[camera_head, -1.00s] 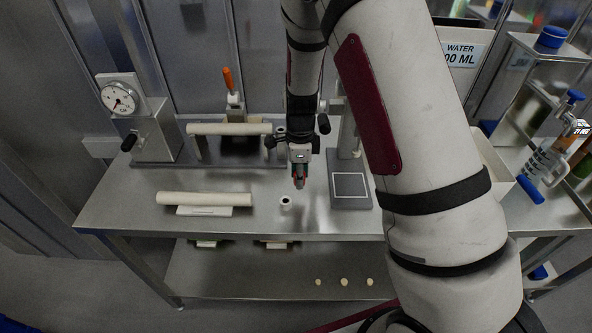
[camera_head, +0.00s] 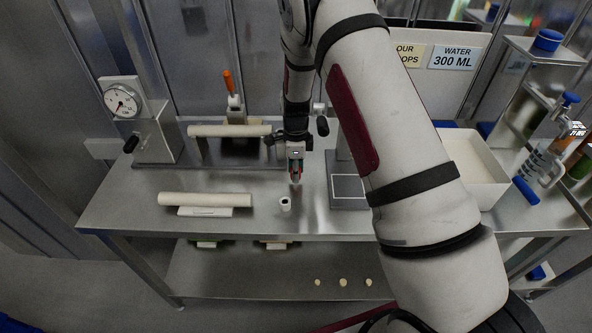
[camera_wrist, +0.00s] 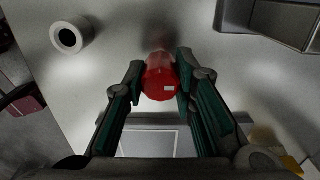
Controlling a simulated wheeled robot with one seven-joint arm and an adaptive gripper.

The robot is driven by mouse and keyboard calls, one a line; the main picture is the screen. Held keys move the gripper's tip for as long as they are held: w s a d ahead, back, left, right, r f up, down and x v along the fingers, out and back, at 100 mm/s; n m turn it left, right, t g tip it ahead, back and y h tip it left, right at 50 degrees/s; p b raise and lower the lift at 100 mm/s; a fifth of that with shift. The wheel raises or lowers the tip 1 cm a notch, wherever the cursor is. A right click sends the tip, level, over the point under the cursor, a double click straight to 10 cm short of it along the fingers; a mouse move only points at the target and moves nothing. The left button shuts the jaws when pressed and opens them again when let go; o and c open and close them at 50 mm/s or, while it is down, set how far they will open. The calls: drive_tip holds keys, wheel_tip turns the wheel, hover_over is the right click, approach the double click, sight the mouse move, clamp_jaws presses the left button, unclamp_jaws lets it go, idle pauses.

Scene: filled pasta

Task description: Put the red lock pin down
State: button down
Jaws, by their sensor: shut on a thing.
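The red lock pin (camera_wrist: 160,80) is between the green-padded fingers of my gripper (camera_wrist: 158,82) in the wrist view. Its red end faces the wrist camera, and its far part is hidden or blurred. In the head view my gripper (camera_head: 295,172) points down over the steel table (camera_head: 330,220), with a little red showing at the fingertips. I cannot tell whether the pin touches the table. A small white hollow cylinder (camera_head: 285,204) stands just in front of the gripper; it also shows at the upper left of the wrist view (camera_wrist: 70,36).
A grey-framed pad (camera_head: 348,188) lies right of the gripper. A pale roll (camera_head: 205,199) rests on the front left, with another roll (camera_head: 230,130) behind it. A dial gauge (camera_head: 122,101) stands at the back left, a white bin (camera_head: 485,180) at the right.

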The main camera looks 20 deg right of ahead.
drive_tip(key=shift+f, duration=0.15)
drive_tip(key=c, duration=1.3)
unclamp_jaws()
